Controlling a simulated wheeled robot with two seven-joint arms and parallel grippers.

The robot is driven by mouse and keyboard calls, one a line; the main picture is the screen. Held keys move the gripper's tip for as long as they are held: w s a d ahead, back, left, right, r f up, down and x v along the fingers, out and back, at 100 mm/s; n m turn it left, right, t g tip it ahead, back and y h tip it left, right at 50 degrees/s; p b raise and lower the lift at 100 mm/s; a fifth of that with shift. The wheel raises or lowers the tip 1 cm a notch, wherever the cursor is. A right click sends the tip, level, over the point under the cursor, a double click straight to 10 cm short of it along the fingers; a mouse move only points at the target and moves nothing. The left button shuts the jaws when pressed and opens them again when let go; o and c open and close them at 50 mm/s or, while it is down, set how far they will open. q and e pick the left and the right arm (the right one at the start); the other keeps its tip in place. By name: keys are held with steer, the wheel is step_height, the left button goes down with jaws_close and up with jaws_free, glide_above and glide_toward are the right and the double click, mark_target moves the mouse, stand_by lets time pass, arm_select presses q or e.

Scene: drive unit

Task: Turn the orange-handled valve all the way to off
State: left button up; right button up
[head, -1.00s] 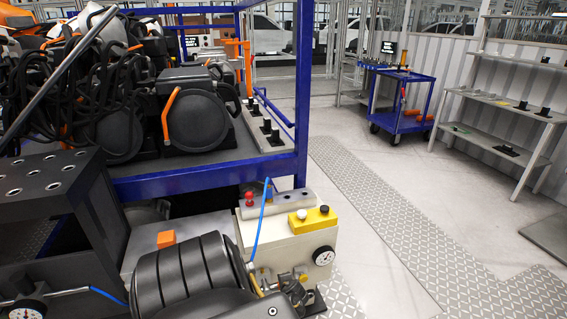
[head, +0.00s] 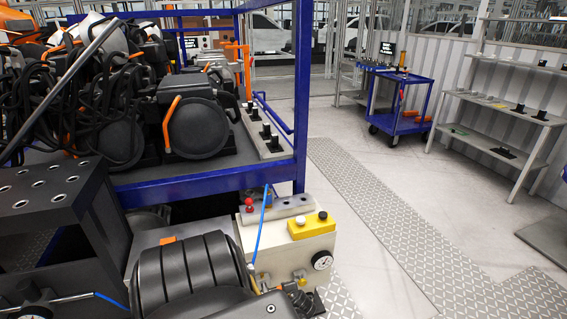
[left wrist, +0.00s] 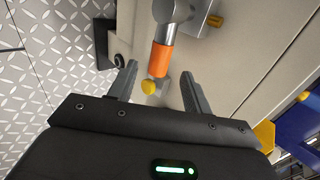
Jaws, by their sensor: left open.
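The orange valve handle (left wrist: 162,58) is a short sleeve with a yellow tip (left wrist: 148,88), on a silver valve body (left wrist: 175,12) at the top of the left wrist view. My left gripper (left wrist: 157,68) is open, with the handle's lower end and yellow tip between its two fingers. Gaps show on both sides, so the jaws look apart from it. My right gripper is not in view.
A blue cart (head: 400,105) stands farther off. The tread-plate floor (head: 400,230) to the right is clear.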

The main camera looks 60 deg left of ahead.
arm_select(q)
steer(key=shift+v, duration=1.15)
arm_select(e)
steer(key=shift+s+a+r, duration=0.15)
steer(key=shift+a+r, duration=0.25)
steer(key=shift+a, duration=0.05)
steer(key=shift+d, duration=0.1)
